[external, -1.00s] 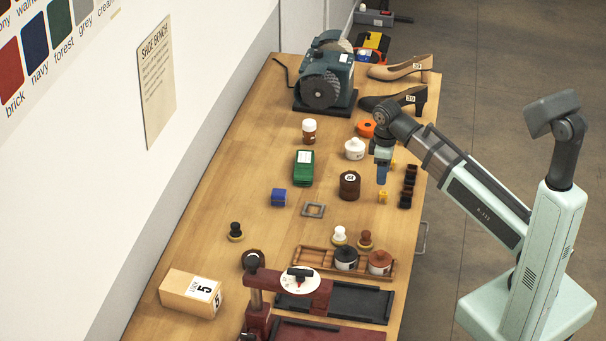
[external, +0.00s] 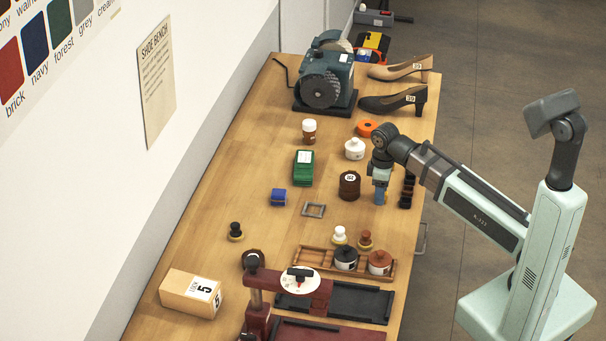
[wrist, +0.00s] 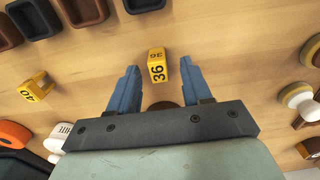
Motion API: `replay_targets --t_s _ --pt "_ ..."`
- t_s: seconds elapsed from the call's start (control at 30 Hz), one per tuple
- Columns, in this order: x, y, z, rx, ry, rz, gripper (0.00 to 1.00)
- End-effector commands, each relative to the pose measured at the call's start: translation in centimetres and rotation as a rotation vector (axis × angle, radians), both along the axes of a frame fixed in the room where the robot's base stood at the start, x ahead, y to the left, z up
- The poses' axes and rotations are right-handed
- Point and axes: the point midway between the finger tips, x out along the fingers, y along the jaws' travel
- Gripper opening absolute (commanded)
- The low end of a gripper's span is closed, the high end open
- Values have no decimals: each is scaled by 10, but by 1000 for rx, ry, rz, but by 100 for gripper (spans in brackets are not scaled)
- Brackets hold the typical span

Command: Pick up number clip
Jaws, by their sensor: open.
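A yellow number clip marked 36 (wrist: 157,66) sits on the bench in the wrist view, between the lines of my two blue fingers and around the level of their tips. My gripper (wrist: 160,68) is open, with a gap on each side of the clip. In the external view my gripper (external: 380,202) points down over the right part of the bench and hides this clip. A second yellow clip marked 40 (wrist: 32,89) lies to the left in the wrist view.
A brown spool-like jar (external: 349,186) stands just left of my gripper. Dark small trays (external: 406,190) stand close on its right. A wooden tray (external: 312,259) with pots lies nearer the front. Heeled shoes (external: 395,103) and an orange ring (external: 367,128) are further back.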

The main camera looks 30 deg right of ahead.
Motion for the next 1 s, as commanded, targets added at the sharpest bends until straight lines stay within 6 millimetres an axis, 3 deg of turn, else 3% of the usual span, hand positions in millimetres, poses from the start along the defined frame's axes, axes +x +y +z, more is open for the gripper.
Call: replay_targets --t_s 0.33,0.83,1.0 --pt "0 0 -7 0 0 0 48" --pt "0 0 -7 0 0 0 0" --pt "0 0 -7 0 0 0 0"
